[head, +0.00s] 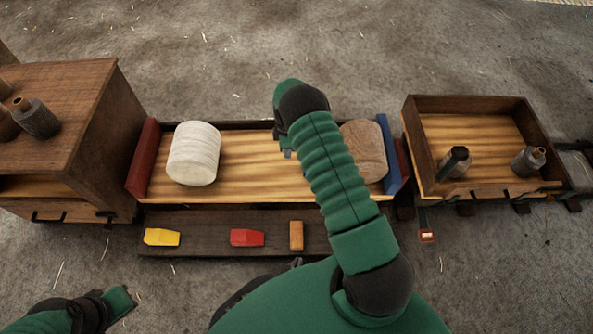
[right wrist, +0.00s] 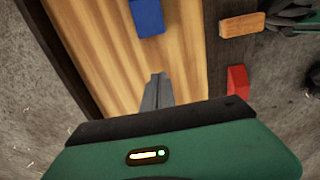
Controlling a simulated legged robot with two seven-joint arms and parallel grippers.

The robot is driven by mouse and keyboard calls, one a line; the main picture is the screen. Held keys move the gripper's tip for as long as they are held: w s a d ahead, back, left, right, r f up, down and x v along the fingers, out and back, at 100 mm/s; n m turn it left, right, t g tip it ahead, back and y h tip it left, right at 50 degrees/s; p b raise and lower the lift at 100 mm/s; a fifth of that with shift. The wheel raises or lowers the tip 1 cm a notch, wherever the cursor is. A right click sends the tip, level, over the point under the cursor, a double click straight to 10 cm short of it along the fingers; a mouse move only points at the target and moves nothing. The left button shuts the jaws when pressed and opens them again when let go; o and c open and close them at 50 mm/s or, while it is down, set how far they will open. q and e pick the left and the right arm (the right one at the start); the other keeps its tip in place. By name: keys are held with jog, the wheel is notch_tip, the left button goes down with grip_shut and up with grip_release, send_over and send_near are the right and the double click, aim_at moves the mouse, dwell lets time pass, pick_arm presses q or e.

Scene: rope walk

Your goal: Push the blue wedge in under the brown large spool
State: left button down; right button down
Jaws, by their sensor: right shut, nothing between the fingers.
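The brown large spool (head: 367,148) lies at the right end of the long wooden bed, partly hidden behind my right arm. The blue wedge (right wrist: 147,17) lies on the wooden planks at the top of the right wrist view; in the head view my arm hides it. My right gripper (head: 288,153) is over the middle of the bed, left of the brown spool. Its fingers also show in the right wrist view (right wrist: 157,90), shut and empty, apart from the blue wedge. My left gripper (head: 122,300) is at the lower left; its fingers cannot be made out.
A white spool (head: 194,153) lies at the bed's left. A red end board (head: 142,160) and blue end board (head: 389,155) close the bed. A yellow wedge (head: 161,237), red wedge (head: 247,237) and orange block (head: 296,236) lie on the dark front ledge (head: 205,222).

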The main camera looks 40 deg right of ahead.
notch_tip(320, 180, down, 10)
jog(key=b, duration=0.6)
jog(key=shift+d+f, duration=0.15)
jog(key=shift+f, duration=0.05)
jog(key=s+d+b, duration=0.2)
jog(key=shift+s+d+r, duration=0.1)
jog(key=shift+d+r, duration=0.05)
jog(key=shift+d, duration=0.2)
jog(key=shift+s+d+r, duration=0.1)
jog(key=shift+s+d, duration=0.1)
jog(key=shift+r, duration=0.1)
jog(key=s+d+p, duration=0.1)
jog(key=d, duration=0.1)
jog(key=s+d+p, duration=0.1)
jog(key=s+d, duration=0.1)
jog(key=shift+s+r+p, duration=0.15)
jog(key=shift+s+p, duration=0.1)
jog(key=shift+p, duration=0.15)
jog(key=shift+s+d, duration=0.15)
jog(key=shift+d, duration=0.1)
jog(key=shift+s+f, duration=0.1)
jog(key=shift+f, duration=0.1)
